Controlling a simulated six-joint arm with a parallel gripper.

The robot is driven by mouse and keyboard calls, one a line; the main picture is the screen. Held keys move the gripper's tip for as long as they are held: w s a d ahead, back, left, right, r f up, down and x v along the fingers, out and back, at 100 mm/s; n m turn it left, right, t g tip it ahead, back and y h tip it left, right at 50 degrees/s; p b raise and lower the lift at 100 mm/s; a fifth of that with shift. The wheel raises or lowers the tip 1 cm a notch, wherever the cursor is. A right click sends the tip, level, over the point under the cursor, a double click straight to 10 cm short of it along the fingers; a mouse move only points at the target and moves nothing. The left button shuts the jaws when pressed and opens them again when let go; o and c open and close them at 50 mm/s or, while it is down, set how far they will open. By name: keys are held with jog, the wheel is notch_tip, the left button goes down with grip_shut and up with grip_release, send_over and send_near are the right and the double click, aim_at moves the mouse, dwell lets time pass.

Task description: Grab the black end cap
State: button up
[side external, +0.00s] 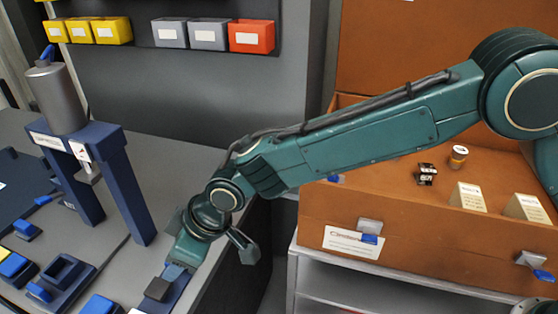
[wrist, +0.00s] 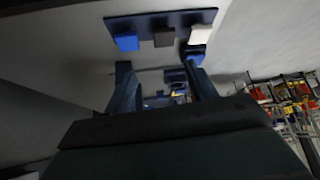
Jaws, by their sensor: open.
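A black end cap (side external: 158,289) sits at the bottom of the side view, directly below my gripper (side external: 181,262). In the wrist view the black end cap (wrist: 164,39) is in a row on a dark blue strip (wrist: 180,17), between a blue piece (wrist: 127,42) and a white piece (wrist: 201,34). My gripper (wrist: 163,88) shows there as two fingers spread apart with nothing between them. The cap lies beyond the fingertips. The side view does not clearly show the gap between fingers and cap.
A blue press frame with a grey cylinder (side external: 57,97) stands left of my gripper. Several blue and yellow pieces and a dark blue fixture (side external: 62,283) lie on the grey bench. A brown case (side external: 425,240) stands open at right. Bins (side external: 251,37) hang on the back panel.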

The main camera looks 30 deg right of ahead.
jog(key=a+f, duration=0.1)
send_near(157, 287)
jog(key=shift+x, duration=2.45)
jog(key=shift+a+f, duration=0.1)
jog(key=shift+x, duration=2.5)
jog(key=c, duration=0.8)
